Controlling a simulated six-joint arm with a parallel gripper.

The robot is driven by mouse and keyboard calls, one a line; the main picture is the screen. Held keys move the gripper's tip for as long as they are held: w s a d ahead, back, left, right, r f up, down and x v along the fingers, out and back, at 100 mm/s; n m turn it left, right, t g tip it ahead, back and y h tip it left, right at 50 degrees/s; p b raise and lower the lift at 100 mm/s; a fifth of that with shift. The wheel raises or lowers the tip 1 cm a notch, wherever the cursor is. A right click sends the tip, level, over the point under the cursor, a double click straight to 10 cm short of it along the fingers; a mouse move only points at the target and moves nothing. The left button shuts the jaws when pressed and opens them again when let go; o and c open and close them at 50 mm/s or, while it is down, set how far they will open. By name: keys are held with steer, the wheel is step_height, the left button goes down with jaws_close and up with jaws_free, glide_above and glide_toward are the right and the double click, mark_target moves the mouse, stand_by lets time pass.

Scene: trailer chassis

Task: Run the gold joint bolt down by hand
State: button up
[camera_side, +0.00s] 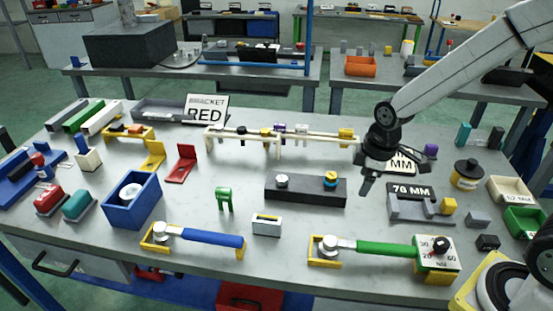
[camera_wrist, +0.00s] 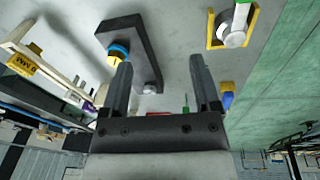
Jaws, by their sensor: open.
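The gold joint bolt (camera_side: 330,180) stands upright at the right end of a dark block (camera_side: 305,192), with a blue band around it. A silver bolt (camera_side: 282,181) stands at the block's left end. In the wrist view the gold bolt (camera_wrist: 117,52) is just left of my left finger, partly hidden by it, and the silver bolt (camera_wrist: 149,88) shows between the fingers. My gripper (camera_side: 380,180) is open and empty, above the table to the right of the block; its fingers (camera_wrist: 161,62) are spread. How far the bolt is threaded in I cannot tell.
A white rail (camera_side: 285,137) with coloured clips runs behind the block. A 70 MM sign (camera_side: 411,190) and grey gauge stand to the right.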

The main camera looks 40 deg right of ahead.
mark_target(331, 176)
steer(key=w+d+n, duration=0.1)
steer(key=w+n, duration=0.3)
steer(key=n, duration=0.1)
steer(key=w+n+g, duration=0.1)
steer(key=w+n, duration=0.3)
steer(key=n, duration=0.2)
steer(key=w+d+n, duration=0.1)
steer(key=w+n, duration=0.3)
steer(key=n, duration=0.2)
steer(key=shift+w+d+f+g, duration=0.1)
steer(key=shift+d+f+g, duration=0.1)
steer(key=shift+d+g, duration=0.15)
steer(key=shift+f, duration=0.1)
steer(key=shift+f, duration=3.8)
jaws_close()
steer(key=shift+m, duration=0.4)
